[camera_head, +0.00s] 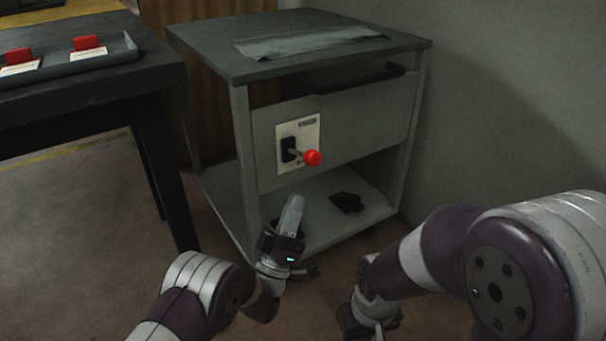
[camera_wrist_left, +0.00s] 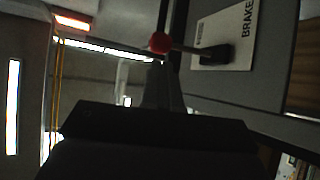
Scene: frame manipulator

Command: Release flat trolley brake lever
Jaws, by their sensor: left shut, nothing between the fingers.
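The grey trolley (camera_head: 215,45) has a pale brake plate (camera_head: 309,131) on its front panel. A brake lever with a red ball knob (camera_head: 313,158) sticks out from a dark base on the plate. My left gripper (camera_head: 293,203) is below the knob, pointing up, shut and empty. In the left wrist view, the red knob (camera_wrist_left: 159,42) is just beyond the closed fingertips (camera_wrist_left: 163,66), and the plate (camera_wrist_left: 236,32) reads BRAKE. Whether the fingertips touch the knob is unclear. My right arm is at the lower right; its fingers are out of view.
A dark table (camera_head: 110,83) on the left carries a tray (camera_head: 75,66) with two red items. A grey sheet lies on the trolley's top. A dark object (camera_head: 347,202) lies on its lower shelf. A wall is at the right. Floor is open at the left front.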

